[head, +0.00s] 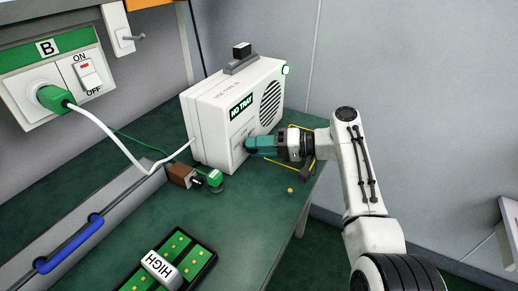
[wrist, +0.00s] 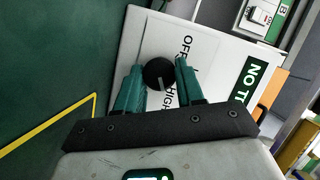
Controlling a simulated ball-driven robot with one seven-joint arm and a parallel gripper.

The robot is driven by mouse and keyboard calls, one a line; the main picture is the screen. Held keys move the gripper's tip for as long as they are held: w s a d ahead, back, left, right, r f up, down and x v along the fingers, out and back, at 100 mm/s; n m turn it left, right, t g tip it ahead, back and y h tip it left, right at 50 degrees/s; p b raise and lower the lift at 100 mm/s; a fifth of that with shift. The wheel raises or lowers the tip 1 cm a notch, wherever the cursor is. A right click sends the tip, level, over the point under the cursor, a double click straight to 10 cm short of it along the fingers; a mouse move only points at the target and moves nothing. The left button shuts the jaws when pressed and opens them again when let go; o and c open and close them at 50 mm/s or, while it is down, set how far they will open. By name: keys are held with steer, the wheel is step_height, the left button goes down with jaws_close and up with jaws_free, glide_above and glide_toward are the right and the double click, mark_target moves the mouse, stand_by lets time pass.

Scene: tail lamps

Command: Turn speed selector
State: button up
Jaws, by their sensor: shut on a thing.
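The speed selector (wrist: 158,72) is a round black knob with a pale pointer line, on the front panel of a white case (head: 214,110). In the wrist view the words OFF and HIGH are printed beside it, partly hidden by a finger. The pointer line points toward the bottom of the picture. My gripper (head: 249,147) has teal fingers, one on each side of the knob, and is shut on it. In the head view the fingers hide the knob. The case has a green-black NO TRAY label (head: 241,107) and a round grille (head: 271,101).
A brown and green connector (head: 189,177) lies in front of the case. A white cable (head: 120,148) runs from the wall socket. The green bench (head: 228,232) ends at right.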

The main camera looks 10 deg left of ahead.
stand_by(0.4)
steer(key=o, duration=1)
steer(key=shift+o, duration=0.2)
steer(key=shift+d, duration=0.1)
steer(key=d, duration=0.3)
steer(key=d+r, duration=0.1)
steer(key=d, duration=0.3)
steer(key=d+p, duration=0.1)
steer(key=d, duration=0.2)
steer(key=shift+d+r, duration=0.25)
steer(key=shift+r, duration=0.1)
